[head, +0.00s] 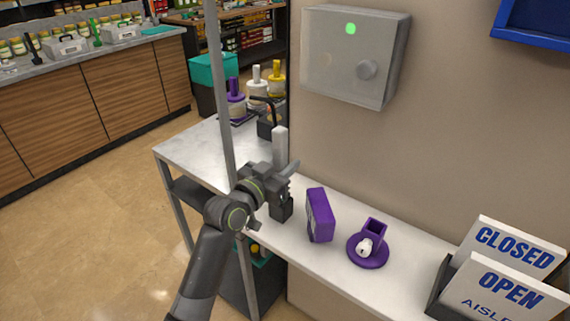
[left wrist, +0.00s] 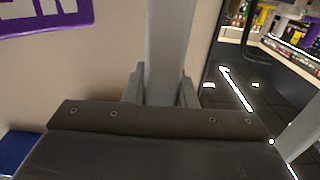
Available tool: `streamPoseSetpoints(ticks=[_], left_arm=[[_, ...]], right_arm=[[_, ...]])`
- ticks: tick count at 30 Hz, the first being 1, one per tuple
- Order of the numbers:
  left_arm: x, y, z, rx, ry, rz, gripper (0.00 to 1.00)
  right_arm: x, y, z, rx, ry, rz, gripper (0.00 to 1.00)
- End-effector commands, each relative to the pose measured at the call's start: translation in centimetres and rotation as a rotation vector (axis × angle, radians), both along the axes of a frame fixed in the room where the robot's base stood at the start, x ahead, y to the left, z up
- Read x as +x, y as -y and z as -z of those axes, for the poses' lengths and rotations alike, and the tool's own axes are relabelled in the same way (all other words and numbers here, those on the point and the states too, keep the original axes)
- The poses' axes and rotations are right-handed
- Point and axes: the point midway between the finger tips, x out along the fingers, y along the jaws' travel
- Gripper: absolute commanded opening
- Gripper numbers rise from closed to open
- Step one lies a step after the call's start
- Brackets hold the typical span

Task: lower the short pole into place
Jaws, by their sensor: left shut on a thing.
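The short pole (head: 281,146) is pale grey and stands nearly upright in my left gripper (head: 283,178) in the head view. My left gripper is shut on it, and the pole's upper end sticks up above the fingers. A dark block (head: 281,209) shows just below the gripper, over the white counter; I cannot tell whether the pole's lower end touches it. In the left wrist view the grey pole (left wrist: 171,45) runs up between the two fingers (left wrist: 162,88). The gripper hides the pole's lower part. My right gripper is not in view.
A tall grey post (head: 221,90) rises beside my arm. A purple box (head: 320,214) and a purple round stand (head: 368,254) are right on the white counter (head: 195,155). Sign cards (head: 505,290) stand at the right.

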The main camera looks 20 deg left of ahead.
Motion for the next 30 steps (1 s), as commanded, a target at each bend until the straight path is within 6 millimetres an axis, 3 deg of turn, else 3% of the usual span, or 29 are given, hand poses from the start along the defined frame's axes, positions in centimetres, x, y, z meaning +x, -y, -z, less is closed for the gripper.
streamPoseSetpoints(ticks=[7, 8, 14, 23, 30], left_arm=[[0.0, 0.0, -0.1, 0.0, 0.001, 0.0, 0.0], [0.0, 0.0, -0.1, 0.0, 0.001, 0.0, 0.26], [0.0, 0.0, -0.1, 0.0, 0.001, 0.0, 0.5], [0.0, 0.0, -0.1, 0.0, 0.0, 0.0, 0.5], [0.0, 0.0, -1.5, 0.0, 0.001, 0.0, 0.5]], right_arm=[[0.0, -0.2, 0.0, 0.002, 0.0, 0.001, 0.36], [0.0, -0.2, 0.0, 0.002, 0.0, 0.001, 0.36], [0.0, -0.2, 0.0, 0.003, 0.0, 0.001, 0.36], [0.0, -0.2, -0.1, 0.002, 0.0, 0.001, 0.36], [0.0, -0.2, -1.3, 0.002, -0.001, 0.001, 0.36]])
